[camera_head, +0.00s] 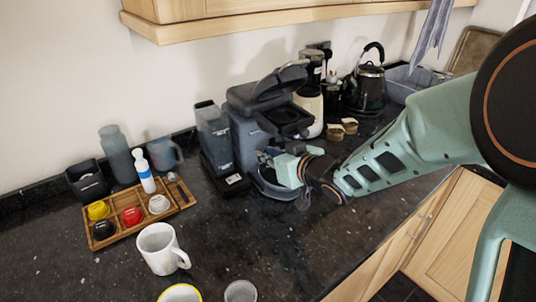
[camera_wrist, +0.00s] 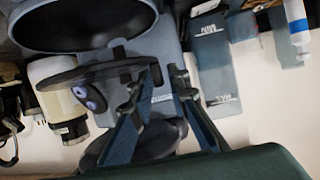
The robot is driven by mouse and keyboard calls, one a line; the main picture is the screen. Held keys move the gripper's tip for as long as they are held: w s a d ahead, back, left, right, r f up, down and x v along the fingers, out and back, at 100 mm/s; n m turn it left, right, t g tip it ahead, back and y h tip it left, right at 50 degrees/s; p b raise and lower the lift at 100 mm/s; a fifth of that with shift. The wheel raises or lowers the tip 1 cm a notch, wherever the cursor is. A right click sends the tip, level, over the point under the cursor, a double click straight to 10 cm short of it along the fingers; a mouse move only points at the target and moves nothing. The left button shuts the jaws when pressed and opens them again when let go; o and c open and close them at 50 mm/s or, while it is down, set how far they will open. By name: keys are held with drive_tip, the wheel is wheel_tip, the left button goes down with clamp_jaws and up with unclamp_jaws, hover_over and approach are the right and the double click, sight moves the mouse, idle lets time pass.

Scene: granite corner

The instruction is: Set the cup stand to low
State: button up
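The dark coffee machine (camera_head: 247,139) stands on the counter with its lid raised. A rounded blue-grey base (camera_head: 274,191) projects from its front; in the wrist view its dark oval top (camera_wrist: 80,22) fills the upper left. A thin dark plate (camera_wrist: 95,73), seemingly the cup stand, shows nearly edge-on, running toward my left finger. I cannot tell whether they touch. My gripper (camera_head: 277,161) is at the machine's front, just above the base. In the wrist view my gripper's (camera_wrist: 166,78) fingers are apart, with the grey machine body behind the gap. The arm partly hides the stand.
A water tank (camera_head: 214,135) stands left of the machine. A cream appliance (camera_head: 309,106) and a black kettle (camera_head: 366,86) stand to its right. A white mug (camera_head: 158,249) and a wooden tray (camera_head: 127,199) with capsules are on the left. The front counter is partly clear.

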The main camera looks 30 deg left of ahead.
clamp_jaws()
drive_tip(key=shift+f, duration=0.15)
wheel_tip(320, 180, down, 5)
drive_tip(key=b, duration=0.4)
drive_tip(key=shift+d, duration=0.1)
drive_tip(key=shift+o, duration=1.9)
unclamp_jaws()
